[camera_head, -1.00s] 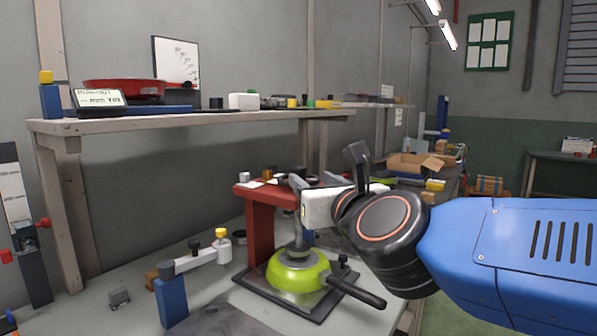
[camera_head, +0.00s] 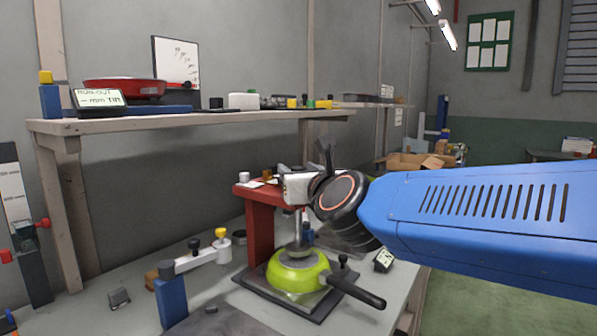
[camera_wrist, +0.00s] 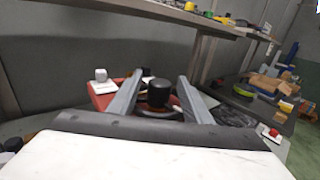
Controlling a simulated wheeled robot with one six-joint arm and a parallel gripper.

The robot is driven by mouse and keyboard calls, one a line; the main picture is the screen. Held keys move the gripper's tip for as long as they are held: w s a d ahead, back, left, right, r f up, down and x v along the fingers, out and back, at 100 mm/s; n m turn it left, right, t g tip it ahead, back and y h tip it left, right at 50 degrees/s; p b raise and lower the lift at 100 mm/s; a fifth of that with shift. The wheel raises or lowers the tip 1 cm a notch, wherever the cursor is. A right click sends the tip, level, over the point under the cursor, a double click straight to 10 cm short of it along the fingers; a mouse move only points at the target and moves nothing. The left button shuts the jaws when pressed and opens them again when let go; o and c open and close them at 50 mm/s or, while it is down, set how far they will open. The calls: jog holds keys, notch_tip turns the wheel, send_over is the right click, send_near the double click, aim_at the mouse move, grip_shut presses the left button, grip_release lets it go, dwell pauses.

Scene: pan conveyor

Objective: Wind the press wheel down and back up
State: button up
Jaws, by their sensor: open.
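The red press (camera_head: 262,232) stands on the bench, and its top shows in the wrist view (camera_wrist: 101,99). A green pan (camera_head: 299,273) with a dark handle lies on its base plate, under the press spindle. My gripper (camera_wrist: 160,79) is at the top of the press with its two grey fingers apart. A black knob (camera_wrist: 158,93) shows between the fingers; I cannot tell whether they touch it. In the head view my white gripper body (camera_head: 297,189) hides the wheel, so its rim cannot be made out.
A shelf (camera_head: 190,121) with a red pan (camera_head: 124,87) and small parts runs behind the press. An open cardboard box (camera_head: 415,162) is farther back.

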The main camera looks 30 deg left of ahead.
jog(key=shift+c, duration=0.7)
jog(key=c, duration=0.9)
jog(key=shift+c, duration=0.2)
jog(key=shift+s+a+m+t+h, duration=0.1)
jog(key=shift+m+t+h, duration=0.5)
jog(key=shift+t+h, duration=0.1)
jog(key=shift+m+t+h, duration=1.1)
jog(key=shift+m+h, duration=0.1)
jog(key=shift+h, duration=0.3)
jog(key=m+t+h, duration=0.2)
jog(key=m+h, duration=0.1)
jog(key=h, duration=0.2)
jog(key=shift+m, duration=0.3)
jog(key=m+h, duration=0.1)
jog(key=h, duration=0.2)
jog(key=m+h, duration=0.2)
jog(key=shift+m+h, duration=0.3)
jog(key=shift+h, duration=0.1)
jog(key=shift+m+g+h, duration=0.5)
jog(key=shift+m+h, duration=1.2)
jog(key=shift+h, duration=0.9)
